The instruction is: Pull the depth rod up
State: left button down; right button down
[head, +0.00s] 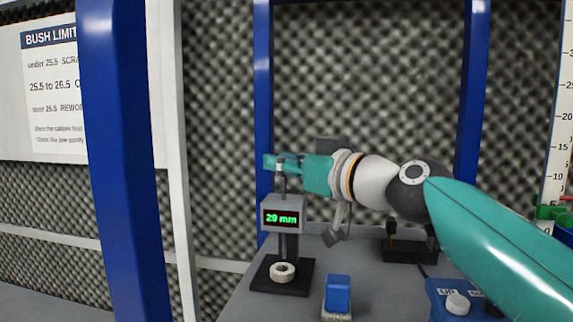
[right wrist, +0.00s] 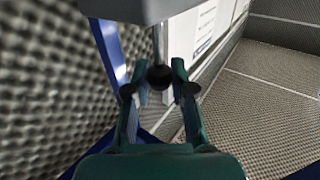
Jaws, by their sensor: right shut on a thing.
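The depth rod (head: 283,185) stands upright out of the top of a grey gauge (head: 283,203) with a display that looks like 29 mm. My right gripper (head: 279,163) is at the rod's top end, above the gauge, and is shut on it. In the right wrist view, a dark round knob (right wrist: 160,76) on the rod sits between the two teal fingers of my right gripper (right wrist: 158,90). A pale ring-shaped bush (head: 282,271) sits on the gauge's black base (head: 264,283) below the display. My left gripper is not in view.
A blue block (head: 338,288) stands in front of the gauge. A blue box with a white knob (head: 457,303) and a black stand (head: 408,252) are on the right of the bench. Blue posts (head: 262,90) rise behind. A limits sign (head: 52,90) hangs at left.

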notch_tip(320, 180, up, 3)
jog(key=shift+f+p, duration=0.15)
jog(key=shift+p, duration=0.55)
jog(key=shift+f, duration=0.1)
jog(key=c, duration=0.9)
grip_release()
jog(key=shift+c, duration=0.2)
jog(key=v, duration=1.2)
